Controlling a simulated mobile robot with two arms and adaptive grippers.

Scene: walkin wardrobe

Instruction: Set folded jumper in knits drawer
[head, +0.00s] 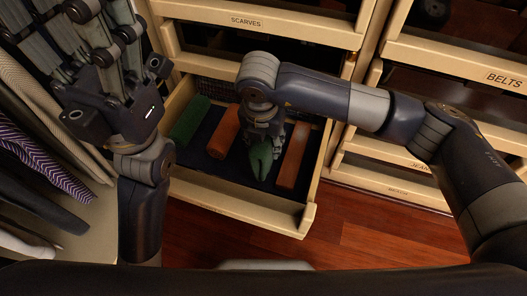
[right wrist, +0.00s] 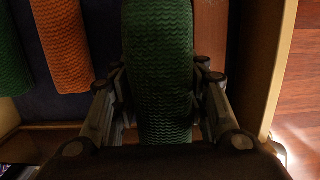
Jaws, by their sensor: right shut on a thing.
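A folded green jumper (head: 260,163) is gripped by my right gripper (head: 263,142), inside the outline of an open pale wood drawer (head: 240,206). In the right wrist view the jumper (right wrist: 158,75) runs lengthwise between the two fingers. I cannot tell whether it touches the drawer floor.
A BELTS drawer (head: 500,78) and further drawers stand to the right. Hanging clothes (head: 45,165) line the left side. The red wood floor (head: 370,230) is clear at the lower right.

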